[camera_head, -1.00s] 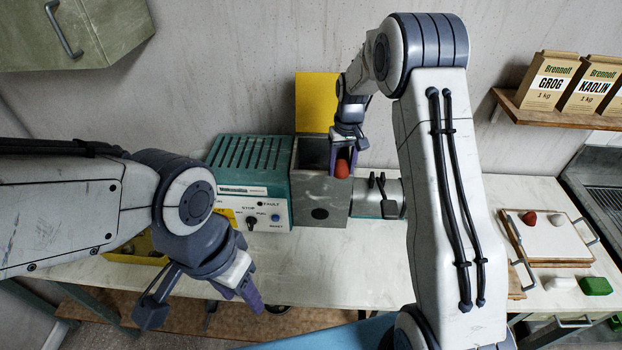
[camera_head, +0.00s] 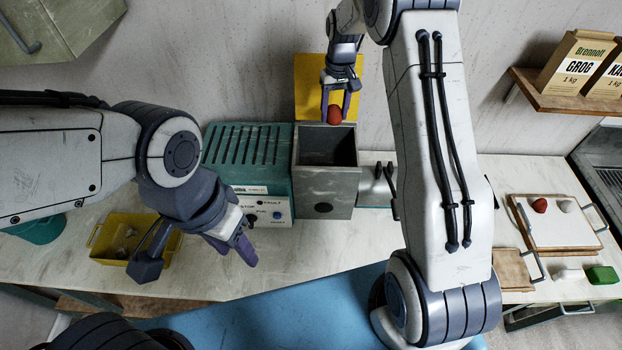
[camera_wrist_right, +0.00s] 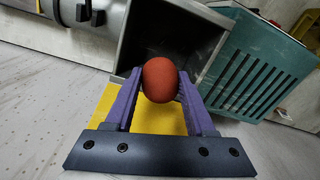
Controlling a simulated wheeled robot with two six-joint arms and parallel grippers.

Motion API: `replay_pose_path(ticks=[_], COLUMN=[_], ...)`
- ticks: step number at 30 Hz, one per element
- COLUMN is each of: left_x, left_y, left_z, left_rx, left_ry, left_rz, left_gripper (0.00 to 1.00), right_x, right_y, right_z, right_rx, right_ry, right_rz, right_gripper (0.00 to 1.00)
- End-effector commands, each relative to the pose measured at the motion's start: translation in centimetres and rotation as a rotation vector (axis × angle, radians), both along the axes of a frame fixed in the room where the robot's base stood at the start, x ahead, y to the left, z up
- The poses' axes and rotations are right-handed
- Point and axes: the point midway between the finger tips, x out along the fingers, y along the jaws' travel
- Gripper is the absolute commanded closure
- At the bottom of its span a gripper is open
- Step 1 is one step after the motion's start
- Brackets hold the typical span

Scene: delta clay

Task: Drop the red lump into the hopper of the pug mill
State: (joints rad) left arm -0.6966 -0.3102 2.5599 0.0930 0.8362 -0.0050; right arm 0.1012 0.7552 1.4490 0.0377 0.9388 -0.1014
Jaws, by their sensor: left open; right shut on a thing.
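My right gripper (camera_head: 335,108) is shut on a red lump (camera_head: 335,115) and holds it above the back part of the hopper (camera_head: 325,158). In the right wrist view the red lump (camera_wrist_right: 160,80) sits between the purple fingers (camera_wrist_right: 157,95), with the open grey hopper (camera_wrist_right: 185,35) beyond it. The pug mill has a teal slotted housing (camera_head: 245,155) on the left of the grey hopper box. The yellow panel (camera_head: 310,85) stands upright behind the hopper. My left gripper (camera_head: 240,238) is open and empty in front of the teal housing.
A yellow bin (camera_head: 125,245) with small pieces stands on the left of the worktop. A shelf with bags (camera_head: 575,65) hangs above.

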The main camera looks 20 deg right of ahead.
Motion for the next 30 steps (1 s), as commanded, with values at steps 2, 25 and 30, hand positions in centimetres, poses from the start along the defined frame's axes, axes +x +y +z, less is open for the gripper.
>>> replay_pose_path(ticks=[2,25,30], left_x=[0.0,0.0,0.0], left_y=[0.0,0.0,0.0], left_z=[-1.1,-3.6,-3.6], left_rx=[0.000,0.000,0.000], left_ry=[0.000,0.000,0.000], left_rz=[-0.001,-0.004,-0.004], left_gripper=[0.50,0.50,0.50], right_x=[-0.1,0.0,0.0], right_y=[-0.1,0.2,0.2], right_z=[-1.3,-4.9,-4.9], right_rx=[0.000,0.000,0.000], right_ry=[0.001,0.001,0.001], right_rz=[-0.002,0.002,0.002], right_gripper=[1.00,0.10,0.10])
